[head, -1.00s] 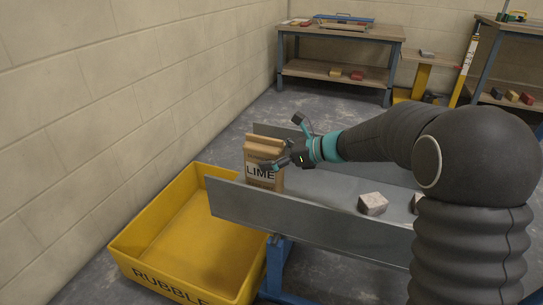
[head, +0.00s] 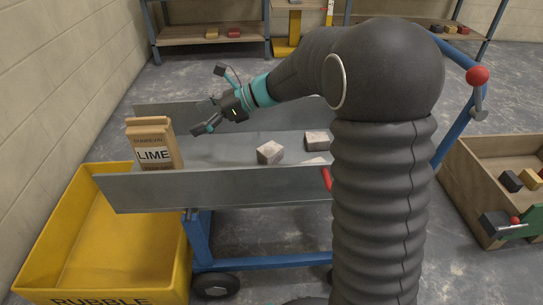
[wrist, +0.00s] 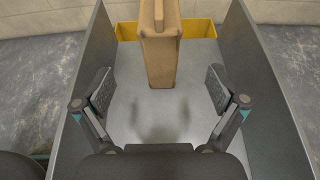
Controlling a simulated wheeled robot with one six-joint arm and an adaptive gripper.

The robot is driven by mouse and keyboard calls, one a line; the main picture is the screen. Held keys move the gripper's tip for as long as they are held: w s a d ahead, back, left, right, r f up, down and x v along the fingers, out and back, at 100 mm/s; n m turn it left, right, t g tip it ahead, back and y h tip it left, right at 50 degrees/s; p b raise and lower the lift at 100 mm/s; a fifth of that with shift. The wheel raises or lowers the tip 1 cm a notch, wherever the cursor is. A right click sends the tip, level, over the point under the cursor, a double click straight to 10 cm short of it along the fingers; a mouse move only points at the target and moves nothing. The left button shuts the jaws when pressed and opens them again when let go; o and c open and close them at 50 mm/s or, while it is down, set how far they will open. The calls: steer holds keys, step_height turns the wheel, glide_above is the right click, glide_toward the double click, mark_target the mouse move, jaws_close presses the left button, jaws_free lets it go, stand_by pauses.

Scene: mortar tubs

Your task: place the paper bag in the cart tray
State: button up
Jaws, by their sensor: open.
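The paper bag (head: 154,150), brown and marked LIME, stands upright at the left end of the grey metal cart tray (head: 215,190). In the wrist view the bag (wrist: 160,50) stands on the tray floor (wrist: 150,115), ahead of and between my fingers. My gripper (head: 207,115) is open and empty, to the right of the bag and apart from it. In the wrist view my gripper (wrist: 160,90) shows a wide gap between its two fingers, with the tray walls on both sides.
A yellow RUBBLE tub (head: 110,245) stands on the floor below the tray's left end. Pale stone blocks (head: 270,152) lie in the tray's middle. A wooden box (head: 490,180) with coloured blocks stands at right. A workbench (head: 215,35) stands at the back.

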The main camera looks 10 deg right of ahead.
steer(key=s+d+n+t+h, duration=0.2)
steer(key=s+d+n+h, duration=0.4)
steer(key=s+d+n, duration=0.3)
steer(key=s+d+n+t+h, duration=0.2)
steer(key=s+d+n+h, duration=0.5)
steer(key=s+d, duration=0.8)
steer(key=s+f+n, duration=0.1)
steer(key=s+n, duration=0.2)
steer(key=s, duration=0.2)
steer(key=shift+h, duration=0.3)
